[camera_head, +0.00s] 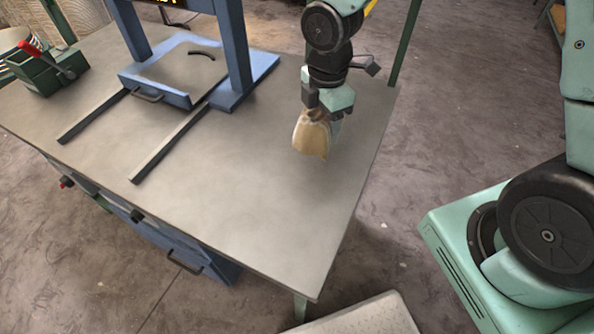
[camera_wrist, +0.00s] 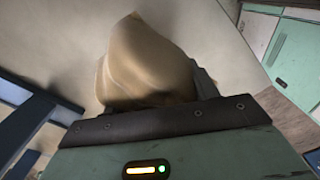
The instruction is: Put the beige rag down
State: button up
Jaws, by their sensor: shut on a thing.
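The beige rag (camera_head: 311,137) hangs bunched from my gripper (camera_head: 322,112) over the right part of the grey workbench top (camera_head: 240,190). My gripper is shut on the rag's upper part. In the wrist view the rag (camera_wrist: 147,65) bulges out past the dark edge of my gripper and hides the fingertips. The bare bench top (camera_wrist: 60,35) shows behind it. I cannot tell whether the rag's lower end touches the bench or hangs just above it.
A blue press frame (camera_head: 235,60) with two rails stands on the bench left of the rag. A green vise (camera_head: 45,72) with a red handle sits at the far left. The bench's front middle is clear. A green post (camera_head: 404,45) rises by the right edge.

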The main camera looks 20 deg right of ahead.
aim_at(324, 161)
jog(key=shift+d, duration=0.45)
notch_tip(324, 161, down, 10)
jog(key=shift+d+r+b, duration=0.1)
jog(key=shift+d+b, duration=0.05)
jog(key=shift+b, duration=0.2)
jog(key=o, duration=0.9)
jog(key=shift+f, duration=0.2)
jog(key=shift+o, duration=0.2)
